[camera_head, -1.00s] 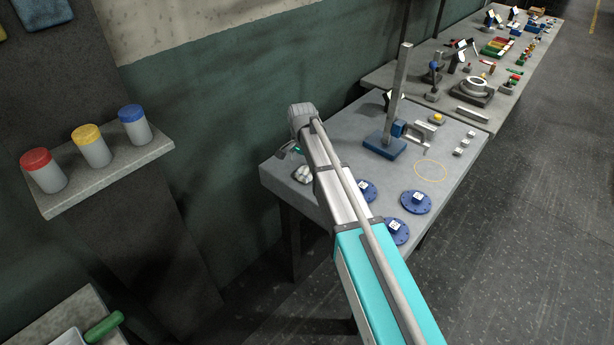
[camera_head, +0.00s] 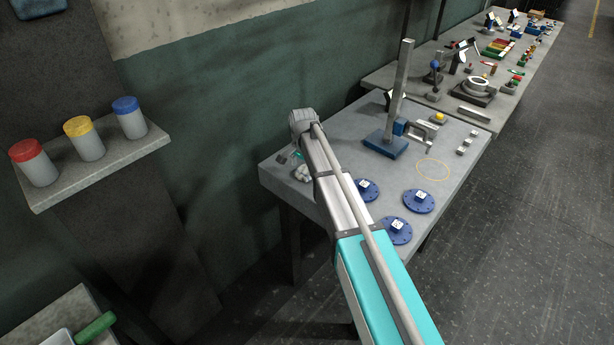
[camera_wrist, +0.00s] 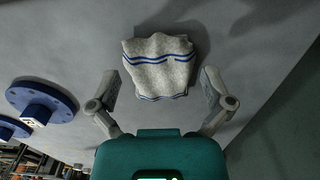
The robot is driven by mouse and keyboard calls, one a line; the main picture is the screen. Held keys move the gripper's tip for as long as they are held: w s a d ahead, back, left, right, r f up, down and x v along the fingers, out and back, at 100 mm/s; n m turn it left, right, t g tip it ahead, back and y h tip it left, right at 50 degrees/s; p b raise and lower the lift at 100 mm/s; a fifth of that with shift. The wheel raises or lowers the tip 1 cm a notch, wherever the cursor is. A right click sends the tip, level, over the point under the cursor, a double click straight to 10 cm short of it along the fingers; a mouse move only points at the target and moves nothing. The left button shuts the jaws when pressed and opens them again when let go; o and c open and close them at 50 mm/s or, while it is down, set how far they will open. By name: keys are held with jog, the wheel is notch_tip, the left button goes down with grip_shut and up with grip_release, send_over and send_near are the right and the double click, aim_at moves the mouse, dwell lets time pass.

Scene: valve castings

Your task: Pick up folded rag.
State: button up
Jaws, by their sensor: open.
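The folded rag (camera_wrist: 158,72) is light grey with blue stripes and lies on the grey bench top (camera_wrist: 205,14) in the wrist view. In the head view the rag (camera_head: 302,173) shows as a small pale bundle at the bench's left edge, partly hidden by my arm. My gripper (camera_wrist: 160,95) is open, with one finger on each side of the rag's near end and gaps between the fingers and the cloth. In the head view my gripper (camera_head: 292,157) is mostly hidden behind my wrist.
Several blue flanged discs (camera_head: 418,201) lie right of my arm; one disc (camera_wrist: 42,100) shows left in the wrist view. A blue-based stand (camera_head: 385,145) with a tall post rises behind. A wall shelf (camera_head: 95,168) holds red, yellow and blue-capped jars.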

jog(key=shift+f+b, duration=0.65)
jog(key=shift+f, duration=0.3)
jog(key=c, duration=1.1)
jog(key=shift+r, duration=0.25)
notch_tip(320, 180, up, 2)
jog(key=p, duration=0.2)
jog(key=shift+p, duration=0.3)
jog(key=s+d+r+p, duration=0.1)
jog(key=s+r+p, duration=0.2)
jog(key=s, duration=0.1)
jog(key=s+d+r+p, duration=0.1)
jog(key=s+r+p, duration=0.3)
jog(key=s, duration=0.1)
jog(key=s+d+r+p, duration=0.2)
jog(key=s+r+p, duration=0.1)
jog(key=s, duration=0.1)
jog(key=shift+s+r, duration=0.25)
jog(key=shift+r, duration=0.05)
